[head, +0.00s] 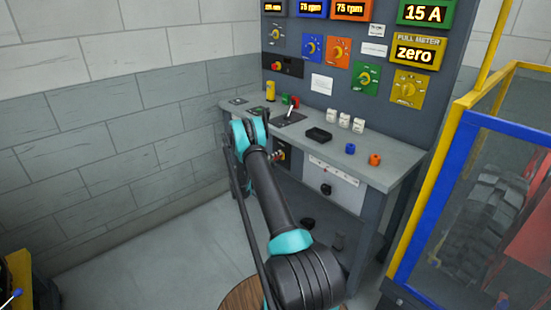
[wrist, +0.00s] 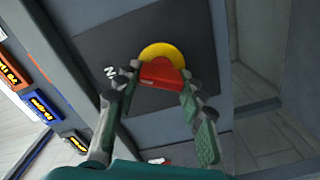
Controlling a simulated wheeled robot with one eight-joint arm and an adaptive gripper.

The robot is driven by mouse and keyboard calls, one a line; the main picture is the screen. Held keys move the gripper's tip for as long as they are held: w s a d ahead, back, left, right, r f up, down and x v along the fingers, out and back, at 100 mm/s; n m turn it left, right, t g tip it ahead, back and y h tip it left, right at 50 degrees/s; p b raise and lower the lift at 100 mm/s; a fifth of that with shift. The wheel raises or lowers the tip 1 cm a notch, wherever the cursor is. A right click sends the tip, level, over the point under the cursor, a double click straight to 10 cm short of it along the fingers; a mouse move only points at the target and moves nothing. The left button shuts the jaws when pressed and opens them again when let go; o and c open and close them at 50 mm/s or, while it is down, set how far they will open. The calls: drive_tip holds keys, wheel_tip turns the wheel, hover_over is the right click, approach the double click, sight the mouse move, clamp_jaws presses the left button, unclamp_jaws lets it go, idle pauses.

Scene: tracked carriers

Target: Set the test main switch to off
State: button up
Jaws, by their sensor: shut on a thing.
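A rotary switch with a red handle (wrist: 161,75) on a yellow disc (wrist: 168,52) shows in the wrist view, on a dark square plate (wrist: 205,42). Part of a white label with an "N" is visible beside it; the rest is hidden. My gripper (wrist: 158,87) is shut on the red handle, one finger at each side. In the head view my arm reaches to the front of the test bench, below its top, where the dark switch plate (head: 284,150) is partly hidden by my gripper. I cannot read the handle's exact setting.
The grey bench top (head: 385,168) carries a black tray (head: 318,135), white blocks, a blue piece (head: 350,149) and an orange piece (head: 375,159). Another red and yellow switch (head: 277,66) sits on the upright panel. A blue and yellow guard frame (head: 437,190) stands to the right.

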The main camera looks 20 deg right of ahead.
drive_tip(key=n, duration=0.5)
drive_tip(key=shift+a+f+n, duration=0.1)
drive_tip(key=shift+f+n, duration=0.05)
drive_tip(key=shift+n, duration=0.25)
idle(0.4)
drive_tip(key=o, duration=1.2)
drive_tip(key=shift+c, duration=0.2)
drive_tip(key=v, duration=1.2)
